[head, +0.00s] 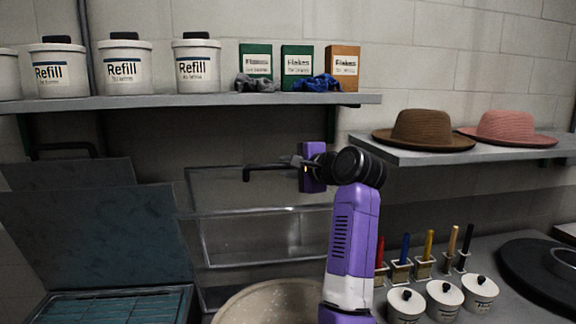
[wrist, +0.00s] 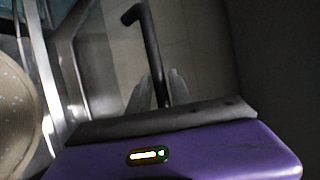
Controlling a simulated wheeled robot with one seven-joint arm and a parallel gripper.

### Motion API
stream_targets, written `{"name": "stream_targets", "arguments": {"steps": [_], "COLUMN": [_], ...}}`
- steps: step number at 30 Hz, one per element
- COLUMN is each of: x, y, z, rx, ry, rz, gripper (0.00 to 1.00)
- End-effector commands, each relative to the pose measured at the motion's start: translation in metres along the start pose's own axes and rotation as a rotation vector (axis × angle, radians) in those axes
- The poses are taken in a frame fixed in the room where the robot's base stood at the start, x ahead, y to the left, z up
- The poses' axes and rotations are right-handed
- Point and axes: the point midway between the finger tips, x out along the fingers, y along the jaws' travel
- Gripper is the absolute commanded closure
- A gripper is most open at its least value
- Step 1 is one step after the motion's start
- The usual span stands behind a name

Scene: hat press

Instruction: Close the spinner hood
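The spinner hood (head: 262,212) is a clear panel in a grey metal frame, standing raised behind the round speckled spinner bowl (head: 262,303). A black bar handle (head: 268,166) sits at its upper part. My gripper (head: 298,164) is at the right part of this handle. In the wrist view the handle (wrist: 149,38) runs between the two grey fingers (wrist: 160,88), which appear closed against it. The hood frame (wrist: 68,75) and the bowl (wrist: 14,115) show at the left there. My forearm hides the right side of the hood in the head view.
A teal-lidded machine (head: 95,235) stands open at the left. A shelf (head: 200,100) above holds white refill tubs and boxes. At the right are a shelf with two hats (head: 424,129), upright coloured tools (head: 428,250) and small white pots (head: 443,300).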

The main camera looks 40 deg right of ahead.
Motion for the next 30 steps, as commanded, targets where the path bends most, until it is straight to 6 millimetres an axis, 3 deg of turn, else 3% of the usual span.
{"name": "stream_targets", "arguments": {"steps": [5, 9, 30], "x": [0.0001, 0.0000, -0.0001], "y": [0.0000, 0.0000, 0.0004], "z": [0.0001, 0.0000, -0.0003], "rx": [0.000, 0.000, 0.000], "ry": [0.000, 0.000, 0.000], "rz": [0.000, 0.000, 0.000], "gripper": [0.75, 1.00, 1.00]}}
